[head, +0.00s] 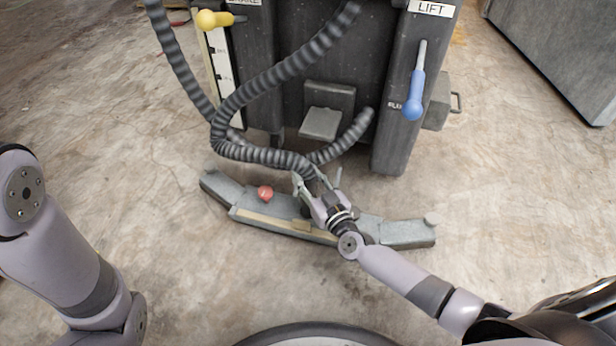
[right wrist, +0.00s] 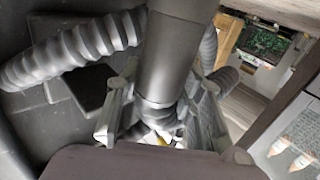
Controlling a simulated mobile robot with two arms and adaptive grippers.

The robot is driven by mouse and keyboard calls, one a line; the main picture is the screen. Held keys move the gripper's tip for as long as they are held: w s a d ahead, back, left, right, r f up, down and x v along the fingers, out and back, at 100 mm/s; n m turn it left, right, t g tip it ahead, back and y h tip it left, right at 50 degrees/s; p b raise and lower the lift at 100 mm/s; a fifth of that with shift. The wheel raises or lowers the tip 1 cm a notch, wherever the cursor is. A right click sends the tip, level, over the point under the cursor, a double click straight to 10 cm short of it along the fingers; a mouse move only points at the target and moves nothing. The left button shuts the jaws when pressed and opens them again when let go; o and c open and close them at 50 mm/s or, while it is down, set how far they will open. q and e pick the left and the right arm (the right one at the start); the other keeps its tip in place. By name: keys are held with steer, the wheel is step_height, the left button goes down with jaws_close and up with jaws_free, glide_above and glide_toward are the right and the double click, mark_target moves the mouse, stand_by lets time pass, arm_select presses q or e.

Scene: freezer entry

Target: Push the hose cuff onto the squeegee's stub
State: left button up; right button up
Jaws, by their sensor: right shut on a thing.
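The squeegee (head: 393,232) is a long grey bent bar on the concrete floor in front of the machine. A red knob (head: 265,193) stands on its left half. My right gripper (head: 317,182) is over its middle, shut on the hose cuff (right wrist: 168,60), a smooth dark grey cylinder. In the right wrist view the cuff passes between the fingers (right wrist: 163,108). The ribbed grey hose (head: 262,155) runs to it from the left. The stub is hidden behind my right gripper, so I cannot tell whether cuff and stub touch. My left gripper is out of view.
The dark machine (head: 388,125) stands just behind the squeegee, with a blue lift lever (head: 415,95) and a yellow lever (head: 215,19). Another ribbed hose end (head: 361,126) hangs near a small grey pedal (head: 320,123).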

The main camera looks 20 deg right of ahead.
steer(key=shift+p, duration=0.65)
stand_by(1.0)
stand_by(0.4)
steer(key=shift+f+b, duration=0.7)
steer(key=shift+f, duration=0.1)
steer(key=shift+f+b, duration=1.5)
steer(key=shift+f, duration=0.35)
steer(key=o, duration=1.3)
